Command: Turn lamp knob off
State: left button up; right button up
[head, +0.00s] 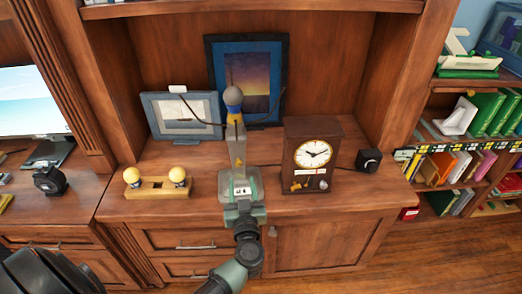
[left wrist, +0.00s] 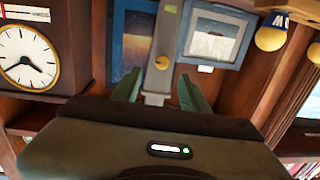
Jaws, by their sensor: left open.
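A grey upright post (head: 237,148) with a yellow section and a blue-grey ball on top stands on the cabinet top; I take it for the lamp. In the left wrist view a small round yellow knob (left wrist: 162,62) sits on this grey post. My left gripper (head: 241,174) is open in front of the post. In the left wrist view its two green fingers (left wrist: 160,88) stand on either side of the post, with the knob slightly beyond the tips. Contact cannot be told. The lamp's foot is hidden behind the gripper. My right gripper is not in view.
A brown clock (head: 312,155) stands to the right, with a small black box (head: 369,161) beyond it. A wooden stand with two yellow balls (head: 157,188) is to the left. Two framed pictures (head: 187,116) lean behind. Bare cabinet top lies between the stand and gripper.

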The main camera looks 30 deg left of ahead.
aim_at(239, 164)
pick_arm(q)
jog(key=x, duration=0.7)
jog(key=shift+w+a, duration=0.1)
jog(key=shift+a, duration=0.2)
grip_shut()
